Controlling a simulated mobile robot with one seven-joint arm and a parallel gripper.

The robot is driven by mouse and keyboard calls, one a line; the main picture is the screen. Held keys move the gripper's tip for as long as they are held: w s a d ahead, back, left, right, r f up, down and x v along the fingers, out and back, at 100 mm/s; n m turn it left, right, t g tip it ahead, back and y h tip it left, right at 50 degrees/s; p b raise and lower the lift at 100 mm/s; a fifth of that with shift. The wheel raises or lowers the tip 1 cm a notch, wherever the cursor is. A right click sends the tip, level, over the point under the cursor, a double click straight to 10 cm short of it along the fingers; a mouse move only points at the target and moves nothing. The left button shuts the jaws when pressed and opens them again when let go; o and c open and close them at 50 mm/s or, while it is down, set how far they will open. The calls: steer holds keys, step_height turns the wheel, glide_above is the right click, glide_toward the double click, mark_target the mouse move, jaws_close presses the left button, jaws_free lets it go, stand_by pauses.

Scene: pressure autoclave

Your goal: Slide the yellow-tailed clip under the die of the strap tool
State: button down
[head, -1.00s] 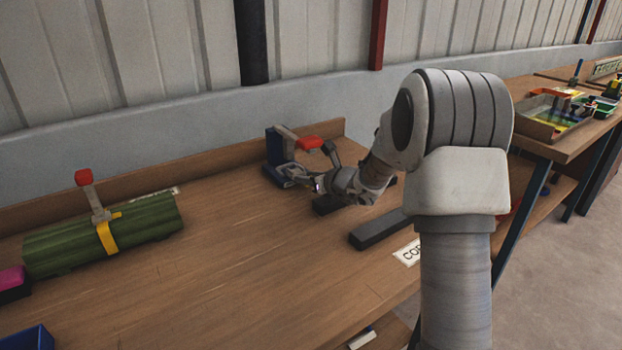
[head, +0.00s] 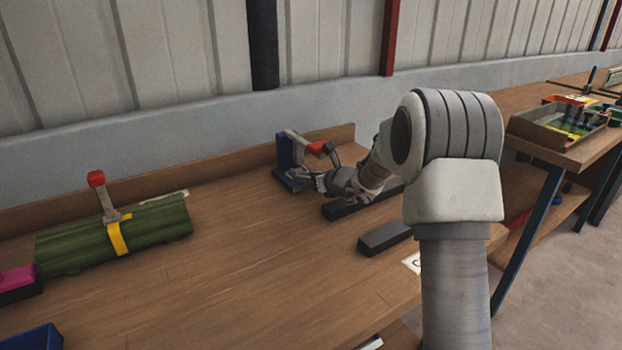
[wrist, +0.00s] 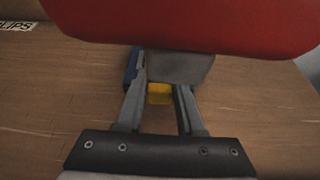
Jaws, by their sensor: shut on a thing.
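The strap tool appears to be the blue-based press (head: 284,152) at the back of the bench, with a grey arm and a red handle (head: 318,148). In the wrist view the red handle (wrist: 190,22) fills the top, above a grey block (wrist: 185,66) and a bit of blue base (wrist: 130,66). My gripper (head: 305,176) is at the tool's front, low beside its base. In the wrist view my gripper (wrist: 160,82) is shut on the clip, whose yellow tail (wrist: 159,94) shows between the fingers. The clip's far end and the die contact are hidden.
A green ribbed bundle (head: 160,235) with a yellow band and a red-topped grey upright lies at left. Dark bars (head: 385,238) lie right of the tool. A blue bin (head: 35,338) is front left. The middle of the bench is clear.

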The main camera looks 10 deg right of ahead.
steer(key=shift+c, duration=2.2)
jaws_free()
